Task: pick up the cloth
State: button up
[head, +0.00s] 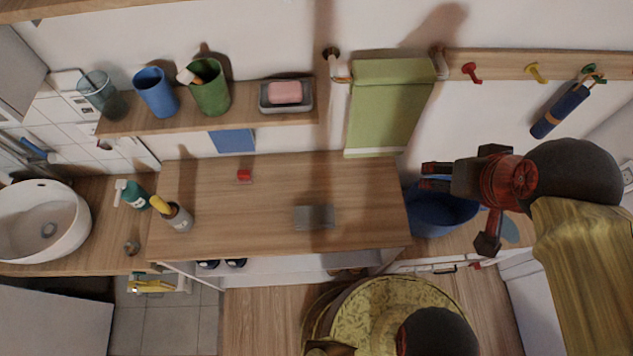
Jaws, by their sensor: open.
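A green cloth (386,105) hangs over a rail on the wall, in the upper middle of the head view. Its lower edge has a pale stripe and hangs near the back edge of the wooden table. My gripper (424,176) is to the right of and lower in the picture than the cloth's lower end, with its fingers pointing left. The fingers are apart with nothing between them, and a gap shows between them and the cloth. No part of the cloth is hidden by my gripper.
A wooden table (270,190) holds a small red block (244,175) and a grey box (314,217). A blue bin (440,212) stands beneath my gripper. A wall shelf (240,118) carries cups and a soap dish. Coloured hooks (537,72) line a board at right.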

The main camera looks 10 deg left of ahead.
aim_at(315, 216)
jog(key=j+u, duration=0.15)
jog(key=u, duration=0.3)
jog(key=j+u, duration=0.2)
jog(key=u, duration=0.25)
jog(key=k+j, duration=0.05)
